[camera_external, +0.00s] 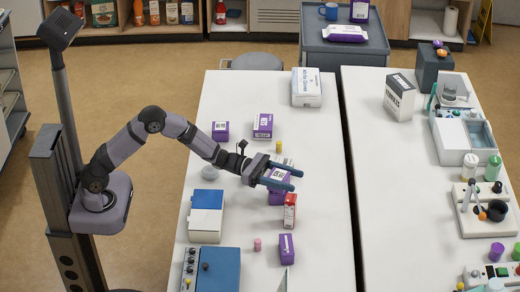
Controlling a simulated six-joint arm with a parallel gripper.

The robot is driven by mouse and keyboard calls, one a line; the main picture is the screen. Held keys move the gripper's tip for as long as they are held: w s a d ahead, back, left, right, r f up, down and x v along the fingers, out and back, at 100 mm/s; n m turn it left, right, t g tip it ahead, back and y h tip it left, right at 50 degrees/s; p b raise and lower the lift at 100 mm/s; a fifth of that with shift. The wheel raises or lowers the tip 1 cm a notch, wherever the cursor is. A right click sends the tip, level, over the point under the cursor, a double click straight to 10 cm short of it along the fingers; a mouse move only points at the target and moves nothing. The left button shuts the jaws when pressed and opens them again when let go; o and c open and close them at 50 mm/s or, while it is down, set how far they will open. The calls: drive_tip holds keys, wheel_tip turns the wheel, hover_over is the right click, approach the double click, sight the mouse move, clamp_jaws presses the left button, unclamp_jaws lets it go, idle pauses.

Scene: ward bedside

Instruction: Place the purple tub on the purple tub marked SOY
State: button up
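My gripper (297,181) is over the middle of the left white table, its two blue fingers apart and pointing right. A purple item with a white label (278,176) shows between the fingers, and purple (277,199) also shows just below them. I cannot tell whether this is one tub or two stacked, or whether the fingers touch it. Other purple packs with white labels stand at the back left (220,130), back middle (263,125) and front (286,249). No SOY mark is readable at this size.
A pink cylinder (257,244), a blue-and-white box (206,214) and a blue device (217,268) are nearer the front. A white pack (307,88) is at the back. The table's right strip is clear.

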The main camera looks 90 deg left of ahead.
drive_tip(key=o, duration=0.3)
drive_tip(key=shift+r, duration=0.1)
drive_tip(key=shift+r+p, duration=0.15)
drive_tip(key=shift+p, duration=0.15)
drive_tip(key=shift+s+a, duration=0.15)
drive_tip(key=shift+s, duration=0.15)
drive_tip(key=b+v, duration=0.2)
drive_tip(key=v, duration=0.9)
drive_tip(key=shift+s, duration=0.2)
